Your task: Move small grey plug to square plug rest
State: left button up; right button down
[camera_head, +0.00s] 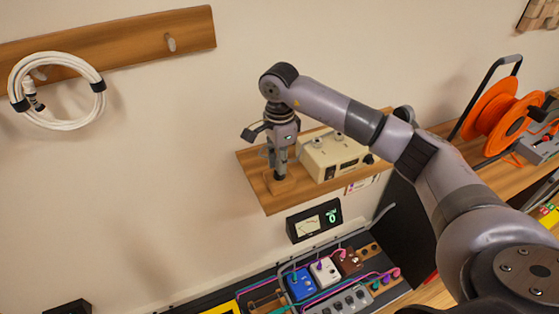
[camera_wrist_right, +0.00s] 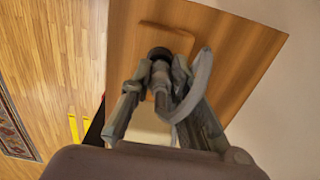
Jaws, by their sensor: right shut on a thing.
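My right gripper (camera_head: 280,172) points down over the left part of the wooden wall shelf (camera_head: 246,168). It is shut on the small grey plug, which shows between the fingers in the right wrist view (camera_wrist_right: 160,72) with a dark round end. The square plug rest (camera_head: 287,186) is a small wooden block on the shelf, right below the fingertips. In the right wrist view the plug's dark end overlaps this block (camera_wrist_right: 180,36). I cannot tell whether the plug touches it or is just above it. My left gripper is not in view.
A cream box with knobs (camera_head: 335,158) stands on the shelf just right of the gripper. A meter (camera_head: 314,220) hangs below the shelf. A pedal board with cables (camera_head: 320,280) lies lower down. An orange cable reel (camera_head: 492,115) stands at the right. A coiled white cable (camera_head: 57,122) hangs at the left.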

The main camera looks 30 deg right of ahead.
jog(key=c, duration=1.4)
grip_release()
jog(key=shift+c, duration=0.2)
notch_tip(320, 180, up, 12)
